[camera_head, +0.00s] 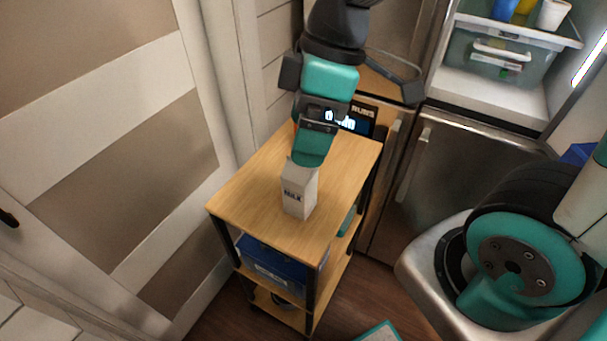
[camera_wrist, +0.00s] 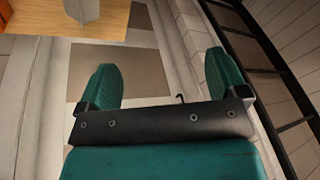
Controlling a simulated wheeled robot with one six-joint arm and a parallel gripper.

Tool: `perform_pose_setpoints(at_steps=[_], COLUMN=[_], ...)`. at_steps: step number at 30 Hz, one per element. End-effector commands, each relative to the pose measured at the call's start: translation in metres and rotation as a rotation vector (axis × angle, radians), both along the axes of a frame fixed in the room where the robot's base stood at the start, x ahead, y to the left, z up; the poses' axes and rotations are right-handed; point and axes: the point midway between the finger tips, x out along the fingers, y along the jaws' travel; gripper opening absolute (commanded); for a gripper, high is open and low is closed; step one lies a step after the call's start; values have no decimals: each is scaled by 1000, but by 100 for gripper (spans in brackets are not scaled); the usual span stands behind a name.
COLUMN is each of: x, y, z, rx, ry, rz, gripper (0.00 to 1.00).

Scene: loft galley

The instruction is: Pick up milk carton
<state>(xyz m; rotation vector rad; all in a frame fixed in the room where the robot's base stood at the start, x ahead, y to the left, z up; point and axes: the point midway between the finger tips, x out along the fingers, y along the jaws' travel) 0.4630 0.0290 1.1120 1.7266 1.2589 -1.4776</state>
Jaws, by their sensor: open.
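The milk carton (camera_head: 298,196) stands upright on the wooden top of a small cart, a white box with "MILK" on its front. In the head view my gripper (camera_head: 312,158) is just above and behind it, and its teal finger overlaps the carton's top edge in the picture. In the wrist view my gripper (camera_wrist: 158,70) is open, with nothing between the teal fingers. A pale grey box, likely the carton (camera_wrist: 83,9), shows at the top left edge, beyond and left of the fingers. Contact between finger and carton cannot be told.
The cart's wooden top (camera_head: 250,205) is otherwise clear around the carton. Its lower shelf holds a blue bin (camera_head: 272,265). A panelled wall or door (camera_head: 110,130) is at the left. A steel fridge (camera_head: 460,180) stands behind at the right, with a bin (camera_head: 505,60) on its shelf.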

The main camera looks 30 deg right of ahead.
Motion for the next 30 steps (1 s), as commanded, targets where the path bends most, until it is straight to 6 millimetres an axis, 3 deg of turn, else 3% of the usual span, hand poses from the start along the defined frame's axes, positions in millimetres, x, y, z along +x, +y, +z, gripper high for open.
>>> perform_pose_setpoints(at_steps=[1,6,12,20,30], x=[19,70,104,112,100], y=[-9,-36,-60,-64,-46], z=[10,7,-5,-28,-101], rx=[-10,-15,8,26,25], ry=[-17,-94,-149,-170,-168], rz=[110,533,888,1029,1029], gripper=[92,92,92,92,92])
